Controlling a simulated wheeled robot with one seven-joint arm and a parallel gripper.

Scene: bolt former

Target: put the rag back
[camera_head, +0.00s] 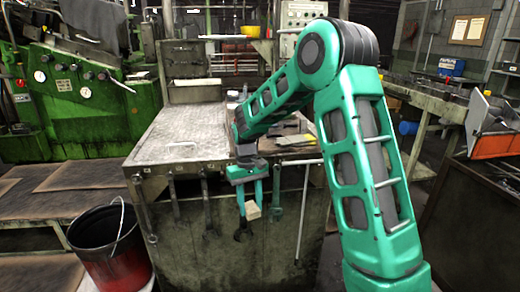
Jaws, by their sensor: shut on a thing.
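My gripper (251,203) points down in front of the near edge of the steel workbench (160,145), right of the bench's middle. Its jaws are shut on a small pale beige piece (253,212), which looks like the rag, though it is too small to be sure. The piece hangs at the fingertips, below the benchtop level and in front of the bench's dark face. I cannot tell how far it is from that face. No other rag shows clearly.
Several wrenches (205,205) and a long rod (303,213) hang along the bench front near my gripper. A red bucket (112,250) stands on the floor at left. An L-shaped key (182,145) lies on the benchtop. A green machine (75,110) stands behind left.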

